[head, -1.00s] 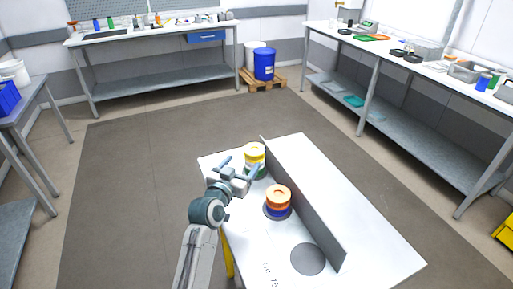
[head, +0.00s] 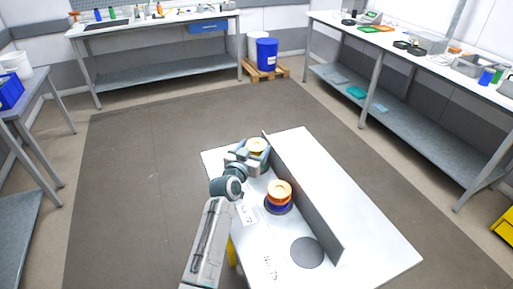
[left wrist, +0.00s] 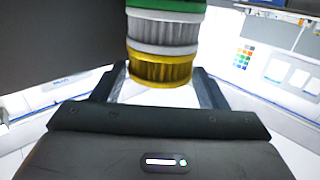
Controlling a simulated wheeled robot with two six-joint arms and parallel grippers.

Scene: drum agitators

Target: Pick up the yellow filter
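The yellow filter (head: 256,145) is the top piece of a stack at the far end of the small white table, left of the divider. It also shows in the left wrist view (left wrist: 160,70), with whitish and green pieces of the stack beyond it, against the top edge. My left gripper (head: 258,150) is at the stack, with one finger on each side of the yellow filter. Its fingers look open around the filter; I cannot tell whether they touch it. The gripper partly hides the stack in the head view. My right gripper is not in view.
An upright grey divider (head: 305,203) runs along the white table (head: 345,195). A second stack, orange on top with blue below (head: 279,194), stands nearer on a dark round spot. Another dark round spot (head: 307,252) is empty. The table right of the divider is clear.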

